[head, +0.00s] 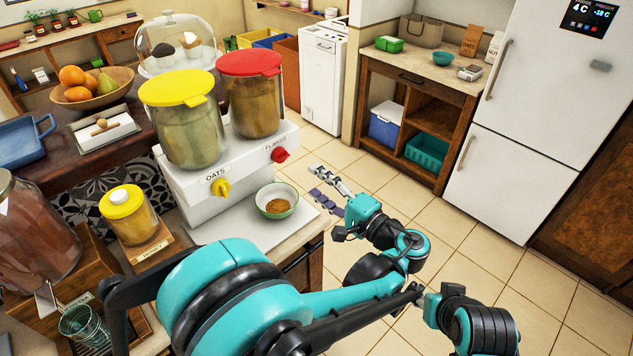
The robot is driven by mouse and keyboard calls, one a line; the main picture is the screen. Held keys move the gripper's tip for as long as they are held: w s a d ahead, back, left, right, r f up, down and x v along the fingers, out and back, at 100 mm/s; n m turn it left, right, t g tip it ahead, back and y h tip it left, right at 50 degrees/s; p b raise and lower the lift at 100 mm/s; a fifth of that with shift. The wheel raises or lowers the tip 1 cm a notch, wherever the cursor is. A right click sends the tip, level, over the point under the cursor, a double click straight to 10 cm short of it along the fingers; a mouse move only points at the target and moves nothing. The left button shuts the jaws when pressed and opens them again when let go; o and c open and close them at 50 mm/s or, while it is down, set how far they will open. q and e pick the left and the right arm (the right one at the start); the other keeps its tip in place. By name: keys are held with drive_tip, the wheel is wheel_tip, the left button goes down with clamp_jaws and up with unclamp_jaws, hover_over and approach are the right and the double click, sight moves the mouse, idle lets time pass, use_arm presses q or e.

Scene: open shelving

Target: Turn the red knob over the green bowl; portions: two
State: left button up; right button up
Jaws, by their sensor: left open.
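A white dispenser (181,190) stands on the counter with two clear jars. The red-lidded jar (253,103) is above the red knob (280,155), beside a label beginning "FLA". The yellow-lidded jar (188,135) is above the yellow knob (221,188), labelled "OATS". A small bowl with a green rim (277,215) sits on the dispenser's base below the red knob, with brown food in it. My left gripper (324,187) is open and empty, to the right of the red knob and bowl, apart from both.
A yellow-lidded honey jar (130,215) stands left of the dispenser. A large jar (30,235) and a glass (85,328) are at the lower left. A glass dome (175,45) is behind. The tiled floor (410,210) right of the counter is clear.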

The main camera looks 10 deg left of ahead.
sight(284, 159)
idle(0.5)
use_arm(q)
drive_tip(key=w+a+n, duration=0.2)
drive_tip(key=a+n, duration=0.1)
drive_tip(key=n, duration=0.3)
drive_tip(key=w+a+n+b, duration=0.1)
drive_tip(key=w+a+n, duration=0.1)
drive_tip(key=n, duration=0.5)
drive_tip(key=w+a+n+t, duration=0.1)
drive_tip(key=w+a+n, duration=0.2)
drive_tip(key=n, duration=0.3)
drive_tip(key=shift+a+h, duration=0.4)
drive_tip(key=shift+a, duration=0.35)
drive_tip(key=shift+r, duration=0.1)
drive_tip(key=c, duration=1.2)
